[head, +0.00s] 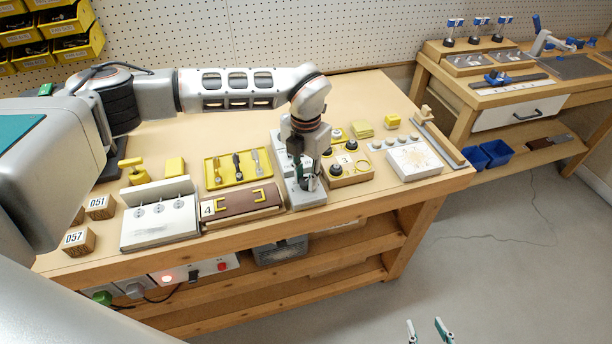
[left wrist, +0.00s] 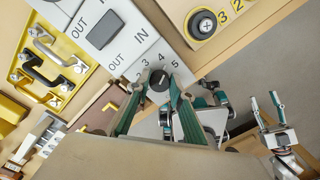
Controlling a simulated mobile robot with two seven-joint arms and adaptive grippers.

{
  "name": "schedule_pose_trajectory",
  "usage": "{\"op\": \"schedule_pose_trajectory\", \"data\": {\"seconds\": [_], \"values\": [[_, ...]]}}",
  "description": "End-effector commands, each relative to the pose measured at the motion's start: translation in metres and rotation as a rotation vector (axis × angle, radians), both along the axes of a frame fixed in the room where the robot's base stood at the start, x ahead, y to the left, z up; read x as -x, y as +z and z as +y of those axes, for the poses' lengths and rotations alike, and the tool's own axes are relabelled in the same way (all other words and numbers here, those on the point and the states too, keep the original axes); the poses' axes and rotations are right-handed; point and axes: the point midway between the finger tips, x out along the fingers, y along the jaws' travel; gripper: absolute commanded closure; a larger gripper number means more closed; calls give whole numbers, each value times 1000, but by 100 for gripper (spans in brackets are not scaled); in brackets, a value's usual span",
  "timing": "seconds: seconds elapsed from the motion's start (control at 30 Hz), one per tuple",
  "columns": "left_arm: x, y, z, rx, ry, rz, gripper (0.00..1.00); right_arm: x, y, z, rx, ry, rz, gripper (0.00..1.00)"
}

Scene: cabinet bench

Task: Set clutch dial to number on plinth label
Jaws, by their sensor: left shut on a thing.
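The clutch dial (left wrist: 160,81) is a small dark round knob on a light panel (left wrist: 135,58), with numbers including 2, 3, 4 and 5 around it. My left gripper (left wrist: 159,92) is shut on the dial, one green finger on each side. I cannot tell surely which number the dial's mark faces. In the head view my left gripper (head: 306,186) points down at the front of the grey unit and hides the dial. A white label (head: 207,209) reading 4 is on the brown-topped block (head: 240,206) to its left. My right gripper (head: 428,332) is open and empty, low in front of the bench.
Right of the grey unit stands a wooden block with black knobs (head: 348,168), then a white box (head: 414,162). A white panel with dials (head: 158,214) stands left.

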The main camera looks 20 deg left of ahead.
Motion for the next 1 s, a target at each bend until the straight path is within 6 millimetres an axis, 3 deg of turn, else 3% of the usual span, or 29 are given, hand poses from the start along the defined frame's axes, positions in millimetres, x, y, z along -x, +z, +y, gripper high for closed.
{"op": "schedule_pose_trajectory", "data": {"seconds": [1.0], "values": [[1, -1, 2, 0, 929, 1, 100, 0, 1, 0, 0, 0, -1, 60]]}}
